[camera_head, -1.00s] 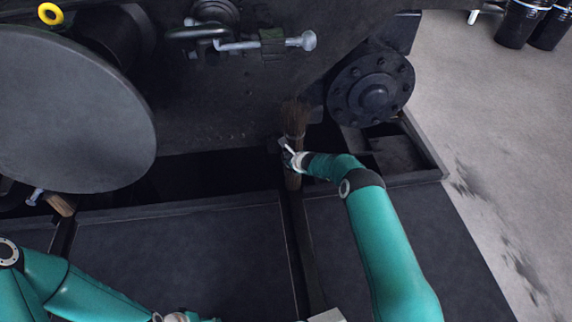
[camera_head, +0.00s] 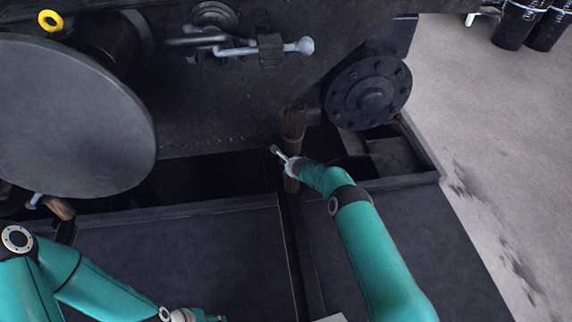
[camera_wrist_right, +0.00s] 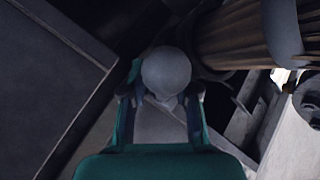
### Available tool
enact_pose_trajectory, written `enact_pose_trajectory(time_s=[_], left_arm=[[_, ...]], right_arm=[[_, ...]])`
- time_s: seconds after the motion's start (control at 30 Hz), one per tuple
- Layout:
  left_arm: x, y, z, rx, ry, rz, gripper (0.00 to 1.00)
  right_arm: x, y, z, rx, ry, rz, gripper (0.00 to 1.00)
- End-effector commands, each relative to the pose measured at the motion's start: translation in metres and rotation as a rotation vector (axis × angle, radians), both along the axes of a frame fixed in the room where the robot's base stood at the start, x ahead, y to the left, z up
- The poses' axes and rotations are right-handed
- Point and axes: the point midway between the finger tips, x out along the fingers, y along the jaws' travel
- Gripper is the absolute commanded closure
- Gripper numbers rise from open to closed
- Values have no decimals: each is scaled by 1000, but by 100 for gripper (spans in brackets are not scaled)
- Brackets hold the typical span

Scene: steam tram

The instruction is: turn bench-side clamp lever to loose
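In the right wrist view, a round grey knob (camera_wrist_right: 166,70) lies between the two teal-and-dark fingers of my right gripper (camera_wrist_right: 162,98). Whether they press on it is not clear. The knob hides what it is fixed to. Another grey lever (camera_head: 35,200) shows at the far left by a wooden piece (camera_head: 60,208). My left gripper (camera_head: 190,315) is cut off by the bottom edge.
A large round buffer plate (camera_head: 75,115) fills the upper left. A grey ball-ended handle (camera_head: 300,46) sits on the dark beam above. The bolted flange (camera_head: 368,92) is right of the broom. Dark floor plates (camera_head: 180,255) lie below, and open concrete (camera_head: 490,150) at right.

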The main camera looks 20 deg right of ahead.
Motion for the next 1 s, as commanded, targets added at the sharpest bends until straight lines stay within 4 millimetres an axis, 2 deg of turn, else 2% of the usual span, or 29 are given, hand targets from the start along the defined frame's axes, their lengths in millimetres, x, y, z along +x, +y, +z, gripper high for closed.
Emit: enact_pose_trajectory(time_s=[0.03, 0.07, 0.37, 0.53, 0.67, 0.9, 1.0], left_arm=[[0, 0, 0, 0, 0, 0, 53], [0, 0, 0, 0, 0, 0, 53], [0, 0, -1, 0, 0, 0, 53], [0, 0, -2, 0, 0, 0, 53], [0, 0, -1, 0, 0, 0, 53], [0, 0, -1, 0, 0, 0, 53], [0, 0, -1, 0, 0, 0, 53]], right_arm=[[0, 0, 0, 1, 1, 1, 58], [0, 0, 0, 0, 0, 0, 53], [2, 0, 3, 2, -5, -1, 53], [2, 0, 13, 1, -6, -2, 53], [3, -1, 31, 1, -8, -1, 53], [4, 0, 77, 3, -9, -2, 53], [3, 0, 90, 1, -6, -2, 53]])
